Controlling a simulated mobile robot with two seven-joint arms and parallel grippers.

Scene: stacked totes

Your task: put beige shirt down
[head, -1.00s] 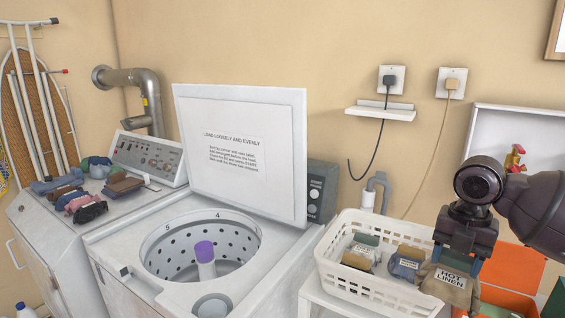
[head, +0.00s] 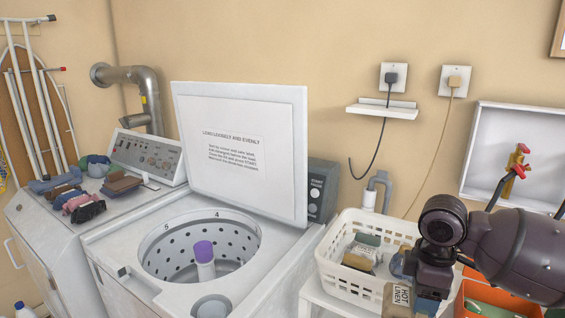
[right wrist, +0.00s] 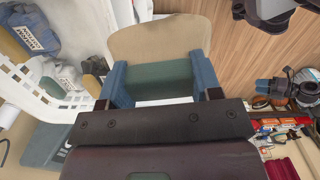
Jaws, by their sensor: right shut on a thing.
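The beige shirt (head: 397,299) carries a tilted HOT LINEN label and hangs under my right gripper (head: 426,290) at the front right corner of the white basket. My right gripper is shut on it. In the right wrist view the beige cloth (right wrist: 160,36) shows beyond the blue fingers of the gripper (right wrist: 162,85), beside the basket. The gripper and arm hide part of the shirt and the basket's right side. Whether the shirt touches the basket is unclear.
The white basket (head: 338,277) holds several labelled folded cloths. An orange bin (head: 462,302) is partly behind my right arm. The open washer (head: 125,262) stands left, with several folded cloths (head: 75,195) on the machine beside it. Red-handled taps (head: 519,166) are at right.

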